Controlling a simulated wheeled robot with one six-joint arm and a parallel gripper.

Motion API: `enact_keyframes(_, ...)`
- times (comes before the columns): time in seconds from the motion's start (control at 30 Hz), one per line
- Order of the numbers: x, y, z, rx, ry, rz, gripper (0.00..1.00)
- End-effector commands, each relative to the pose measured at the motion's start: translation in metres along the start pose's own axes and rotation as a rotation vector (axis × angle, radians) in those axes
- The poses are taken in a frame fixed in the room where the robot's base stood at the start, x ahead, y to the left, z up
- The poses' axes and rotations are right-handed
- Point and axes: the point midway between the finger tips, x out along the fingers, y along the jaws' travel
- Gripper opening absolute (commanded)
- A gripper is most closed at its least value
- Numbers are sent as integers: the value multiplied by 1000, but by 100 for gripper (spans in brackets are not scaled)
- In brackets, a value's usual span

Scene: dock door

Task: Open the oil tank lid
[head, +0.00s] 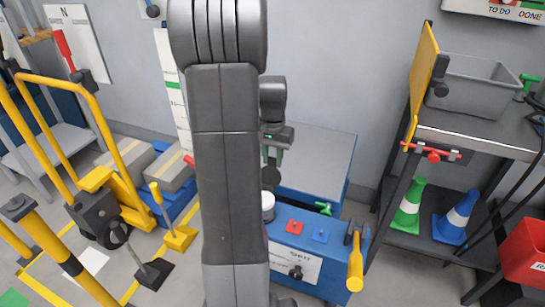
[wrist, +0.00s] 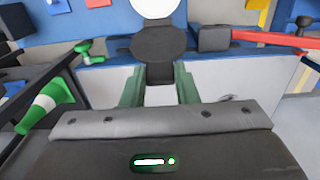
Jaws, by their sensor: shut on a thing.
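The dark round lid (wrist: 158,43) faces me in the wrist view, with its tab (wrist: 159,74) between the green fingers of my gripper (wrist: 159,88). My gripper is shut on that tab. Just beyond the lid is a white round part (wrist: 152,7), perhaps the tank's neck. In the head view the white neck (head: 268,207) stands on the blue tank (head: 312,262), and the dark lid (head: 271,178) shows above and behind it, seemingly raised. My arm hides the left side of both. My gripper (head: 274,158) is above the lid there.
A green valve handle (head: 325,208) and a yellow-handled lever (head: 355,262) are on the tank's right. A grey shelf cart (head: 470,138) with green (head: 409,205) and blue (head: 456,216) cones stands right. A yellow hand truck (head: 112,150) stands left. Bare floor shows at front right.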

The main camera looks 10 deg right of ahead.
Motion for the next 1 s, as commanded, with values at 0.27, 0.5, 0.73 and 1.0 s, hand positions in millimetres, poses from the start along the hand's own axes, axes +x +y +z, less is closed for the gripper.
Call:
enact_keyframes(0.27, -1, 0, 7, -1, 60, 2, 0)
enact_keyframes(0.5, -8, 0, 22, -1, 110, 1, 0)
enact_keyframes(0.73, -5, 0, 24, 1, 108, 1, 0)
enact_keyframes(1.0, -5, 0, 24, 0, 109, 1, 49)
